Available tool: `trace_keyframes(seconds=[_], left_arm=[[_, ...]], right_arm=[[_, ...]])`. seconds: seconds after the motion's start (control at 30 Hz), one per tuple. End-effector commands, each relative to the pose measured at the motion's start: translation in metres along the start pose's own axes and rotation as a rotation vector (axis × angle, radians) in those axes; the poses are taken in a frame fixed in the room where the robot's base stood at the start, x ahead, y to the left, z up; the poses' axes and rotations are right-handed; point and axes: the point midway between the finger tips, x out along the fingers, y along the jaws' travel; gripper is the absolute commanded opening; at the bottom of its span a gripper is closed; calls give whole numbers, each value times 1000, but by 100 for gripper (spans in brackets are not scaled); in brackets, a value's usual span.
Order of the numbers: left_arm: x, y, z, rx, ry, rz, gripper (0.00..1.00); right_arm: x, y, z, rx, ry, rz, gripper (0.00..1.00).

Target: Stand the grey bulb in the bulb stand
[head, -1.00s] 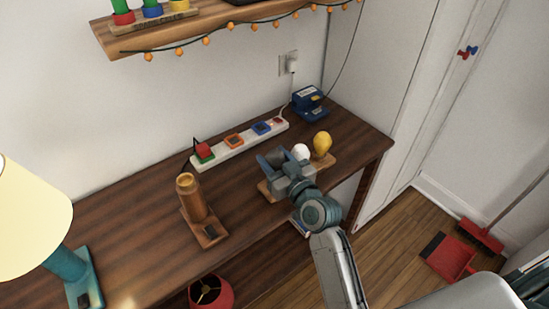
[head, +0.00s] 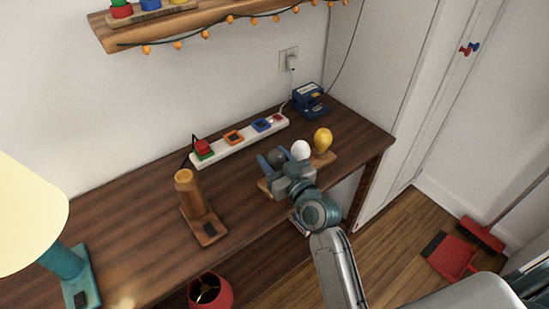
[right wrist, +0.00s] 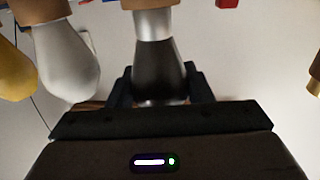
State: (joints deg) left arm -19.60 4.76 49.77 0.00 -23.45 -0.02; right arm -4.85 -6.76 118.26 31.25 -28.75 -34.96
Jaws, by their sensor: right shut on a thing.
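The bulb stand (head: 329,159) is a wooden strip near the table's right end. A white bulb (head: 301,149) and a yellow bulb (head: 322,140) stand upright in it. My right gripper (head: 277,163) is over the stand's left part, shut on the grey bulb (head: 277,156). In the right wrist view the grey bulb (right wrist: 158,70) is between the fingers, its silver neck meeting a brown wooden socket (right wrist: 148,4). I cannot tell how deep it sits. The white bulb (right wrist: 67,60) is close beside it. My left gripper is not in view.
A power strip (head: 215,153) lies behind the stand, with a blue device (head: 310,102) at the back right. A wooden lamp base (head: 195,203) and a cream-shaded lamp (head: 25,215) stand to the left. A red dustpan (head: 448,256) is on the floor.

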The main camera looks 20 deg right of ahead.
Motion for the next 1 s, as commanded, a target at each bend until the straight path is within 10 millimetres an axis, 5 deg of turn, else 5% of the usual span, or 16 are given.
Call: trace_keyframes(seconds=[0.67, 0.7, 0.8, 1.0], left_arm=[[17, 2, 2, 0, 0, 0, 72], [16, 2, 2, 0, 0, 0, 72], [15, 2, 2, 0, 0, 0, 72], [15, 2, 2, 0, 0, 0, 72]], right_arm=[[0, 0, 18, 0, 0, 0, 24], [0, 0, 17, 0, 0, 0, 50], [0, 0, 17, 0, 0, 0, 70], [0, 0, 17, 0, 0, 0, 72]])
